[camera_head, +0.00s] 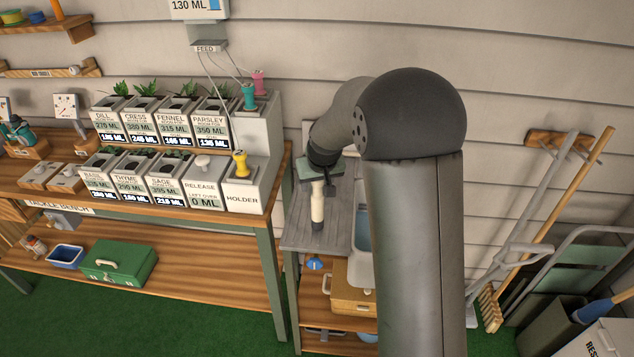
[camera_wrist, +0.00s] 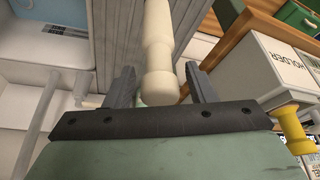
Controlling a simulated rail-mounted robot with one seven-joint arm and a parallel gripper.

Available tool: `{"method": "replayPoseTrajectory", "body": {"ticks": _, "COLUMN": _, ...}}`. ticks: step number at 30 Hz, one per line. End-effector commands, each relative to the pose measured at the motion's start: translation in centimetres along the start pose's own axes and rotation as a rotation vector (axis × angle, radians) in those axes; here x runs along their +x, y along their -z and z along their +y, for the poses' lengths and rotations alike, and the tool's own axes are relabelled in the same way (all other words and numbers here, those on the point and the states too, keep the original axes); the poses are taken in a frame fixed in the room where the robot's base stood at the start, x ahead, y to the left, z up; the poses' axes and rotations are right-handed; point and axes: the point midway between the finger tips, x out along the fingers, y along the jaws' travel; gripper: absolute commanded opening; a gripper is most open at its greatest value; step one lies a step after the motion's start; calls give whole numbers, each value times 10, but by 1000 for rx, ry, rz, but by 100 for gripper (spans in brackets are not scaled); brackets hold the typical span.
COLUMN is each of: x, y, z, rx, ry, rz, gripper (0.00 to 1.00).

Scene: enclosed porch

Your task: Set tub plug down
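The tub plug shows as a cream, turned handle (camera_head: 317,208) below my gripper (camera_head: 323,187). It looks upright over the grey slatted top of the small stand (camera_head: 300,235); its foot is hard to make out, so contact with the slats is not certain. In the wrist view the handle's rounded near end (camera_wrist: 158,55) lies between the two dark fingers of my gripper (camera_wrist: 160,84). The plug's far end is out of the wrist view.
The planter bench with the holder block (camera_head: 240,190) and yellow peg (camera_head: 240,163) stands close on the left. A pale blue tub (camera_head: 362,225) is partly hidden behind my arm. A wooden case (camera_head: 350,292) sits below. A broom (camera_head: 545,225) leans right.

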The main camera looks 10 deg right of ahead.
Motion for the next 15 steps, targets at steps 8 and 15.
{"method": "replayPoseTrajectory", "body": {"ticks": 8, "x": -9, "y": 2, "z": 0, "rx": 0, "ry": 0, "rz": 3, "gripper": 50}}
{"method": "replayPoseTrajectory", "body": {"ticks": 15, "x": -57, "y": 2, "z": 0, "rx": 0, "ry": 0, "rz": 7, "gripper": 50}}
